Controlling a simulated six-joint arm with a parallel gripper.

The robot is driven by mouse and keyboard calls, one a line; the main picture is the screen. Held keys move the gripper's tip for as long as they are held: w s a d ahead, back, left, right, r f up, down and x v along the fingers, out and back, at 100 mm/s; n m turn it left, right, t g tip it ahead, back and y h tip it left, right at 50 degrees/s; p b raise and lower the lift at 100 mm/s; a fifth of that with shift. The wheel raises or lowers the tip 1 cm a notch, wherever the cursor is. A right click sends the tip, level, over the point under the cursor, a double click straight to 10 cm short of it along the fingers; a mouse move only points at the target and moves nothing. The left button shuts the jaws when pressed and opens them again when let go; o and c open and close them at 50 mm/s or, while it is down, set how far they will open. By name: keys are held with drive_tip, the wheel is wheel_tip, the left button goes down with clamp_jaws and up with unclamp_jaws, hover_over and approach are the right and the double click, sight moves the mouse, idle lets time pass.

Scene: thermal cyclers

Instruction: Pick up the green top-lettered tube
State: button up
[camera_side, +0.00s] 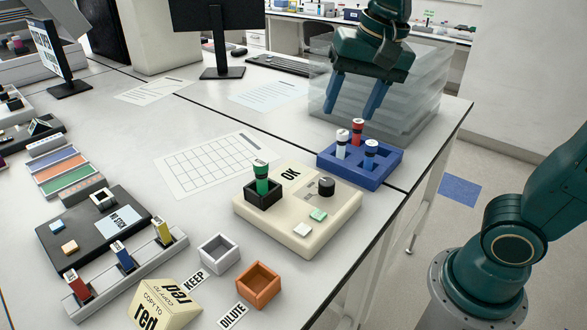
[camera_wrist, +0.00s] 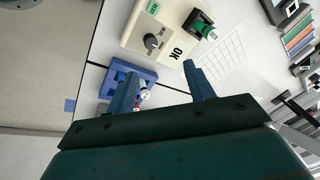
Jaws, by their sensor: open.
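The green tube (camera_side: 262,180) has a white top with a dark mark and stands upright in a black square holder on the cream device labelled OK (camera_side: 330,222). In the wrist view the green tube (camera_wrist: 208,31) shows near the top centre. My gripper (camera_side: 355,98) is open and empty, raised above the back of the blue rack, behind and to the right of the green tube. In the wrist view my gripper's blue fingers (camera_wrist: 160,85) are spread apart, with no tube between their tips.
The blue rack (camera_side: 372,177) holds a white, a red and a blue tube. Clear stacked bins (camera_side: 425,85) stand behind it. The gridded sheet (camera_side: 205,162) lies flat.

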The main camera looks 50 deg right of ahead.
drive_tip(key=w+a+m+g, duration=0.2)
drive_tip(key=w+a+m, duration=0.2)
drive_tip(key=w+m, duration=0.3)
drive_tip(key=m+g, duration=0.1)
drive_tip(key=m, duration=0.4)
hover_over(261, 162)
wheel_tip(261, 162, down, 3)
drive_tip(key=shift+w+d, duration=0.1)
drive_tip(key=shift+w, duration=0.15)
drive_tip(key=shift+f, duration=0.1)
drive_tip(key=shift+f, duration=4.2)
drive_tip(key=shift+s+f, duration=0.2)
drive_tip(key=shift+f, duration=2.4)
